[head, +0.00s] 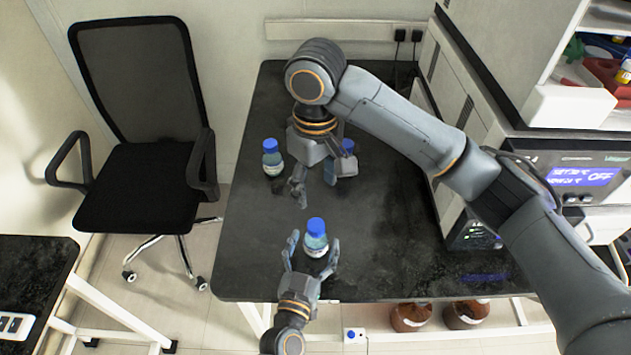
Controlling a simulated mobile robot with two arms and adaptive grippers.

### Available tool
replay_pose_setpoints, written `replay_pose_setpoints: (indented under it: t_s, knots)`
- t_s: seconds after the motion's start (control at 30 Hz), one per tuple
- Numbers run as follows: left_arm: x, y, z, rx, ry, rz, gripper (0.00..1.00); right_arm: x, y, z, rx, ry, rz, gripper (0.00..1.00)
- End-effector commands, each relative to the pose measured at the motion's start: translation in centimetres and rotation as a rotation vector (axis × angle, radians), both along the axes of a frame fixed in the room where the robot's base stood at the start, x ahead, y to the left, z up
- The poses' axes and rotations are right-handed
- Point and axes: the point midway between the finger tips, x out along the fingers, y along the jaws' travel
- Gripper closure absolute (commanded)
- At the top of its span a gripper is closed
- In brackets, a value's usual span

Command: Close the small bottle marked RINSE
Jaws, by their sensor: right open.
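A small clear bottle with a blue cap (316,238) stands upright near the front of the black bench. My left gripper (314,246) reaches it from below, one finger on each side; I cannot tell whether the fingers press on it. My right gripper (314,187) hangs above the bench behind that bottle, open, pointing down. A second blue-capped bottle (272,157) stands at the back left, left of my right gripper. A third blue-capped bottle (348,146) is mostly hidden behind my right gripper. No label is readable, so I cannot tell which is marked RINSE.
The black bench (255,245) is bare at its left front and right middle. A grey instrument with a blue display (582,177) borders its right side. A black office chair (145,180) stands at left. Brown bottles (410,315) sit below the front edge.

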Motion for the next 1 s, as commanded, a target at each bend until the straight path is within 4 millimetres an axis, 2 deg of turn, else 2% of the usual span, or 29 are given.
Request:
replay_pose_setpoints:
  t_s: [0.37, 0.47, 0.8, 1.0]
  knots:
    - [-0.6, 0.2, 0.0, 0.0, 0.001, 0.0, 0.23, 0.0, 0.0, 0.0, 0.0, 0.0, 0.0, 0.4]
    - [-2.0, 0.5, -0.1, 0.001, 0.003, -0.001, 0.23, 0.0, 0.0, 0.0, 0.0, 0.0, 0.0, 0.4]
    - [-8.8, 2.3, -0.1, 0.001, 0.004, -0.002, 0.23, 0.0, 0.0, 0.0, 0.0, 0.0, 0.0, 0.4]
    - [-11.1, 3.0, -0.1, 0.001, 0.002, 0.0, 0.23, 0.0, 0.0, 0.0, 0.0, 0.0, 0.0, 0.4]
